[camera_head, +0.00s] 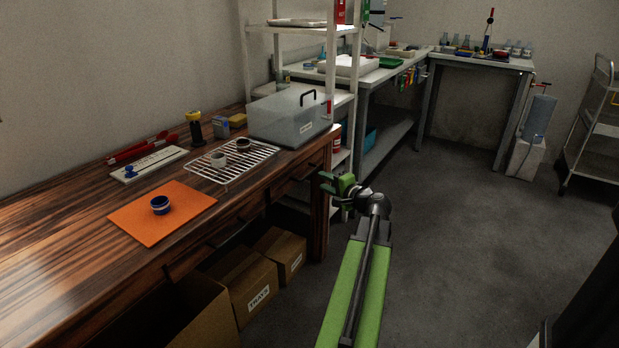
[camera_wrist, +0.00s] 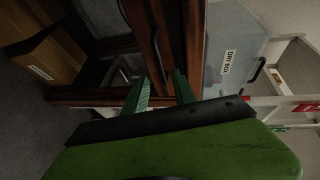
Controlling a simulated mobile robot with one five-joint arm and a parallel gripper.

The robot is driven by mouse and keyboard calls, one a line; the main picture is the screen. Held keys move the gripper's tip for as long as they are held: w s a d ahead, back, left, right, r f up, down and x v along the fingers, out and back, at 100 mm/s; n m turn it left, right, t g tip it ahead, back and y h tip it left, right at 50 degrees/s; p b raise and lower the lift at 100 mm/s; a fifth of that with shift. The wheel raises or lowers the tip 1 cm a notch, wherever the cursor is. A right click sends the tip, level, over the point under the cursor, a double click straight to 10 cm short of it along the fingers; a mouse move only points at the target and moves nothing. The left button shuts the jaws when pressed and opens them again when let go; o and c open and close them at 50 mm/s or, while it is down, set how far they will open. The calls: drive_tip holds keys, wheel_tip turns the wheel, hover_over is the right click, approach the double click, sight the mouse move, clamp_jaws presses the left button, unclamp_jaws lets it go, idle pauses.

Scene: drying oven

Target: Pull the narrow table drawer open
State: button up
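The wooden table (camera_head: 60,262) runs along the left wall, with dark drawer fronts and handles under its top. A drawer front (camera_head: 300,172) lies near the table's right end; I cannot tell for sure that it is the narrow one. The drawers look closed. My gripper (camera_head: 330,183) is just right of the table's right end, apart from the drawer handle as far as I can see. In the wrist view its two green fingers (camera_wrist: 161,80) are spread, with dark wood of the table (camera_wrist: 190,40) beyond the tips and nothing clearly held.
A clear dry box (camera_head: 285,118), a wire rack (camera_head: 262,152) and an orange mat (camera_head: 190,199) are on the tabletop. Cardboard boxes (camera_head: 252,290) stand beneath. A white shelf (camera_head: 333,60) rises behind my gripper. The grey floor (camera_head: 450,230) to the right is clear.

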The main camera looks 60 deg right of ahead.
sight(311, 174)
drive_tip(key=b+x, duration=0.1)
drive_tip(key=x, duration=0.9)
drive_tip(key=shift+s+d, duration=0.1)
drive_tip(key=shift+c, duration=0.2)
clamp_jaws()
idle(0.8)
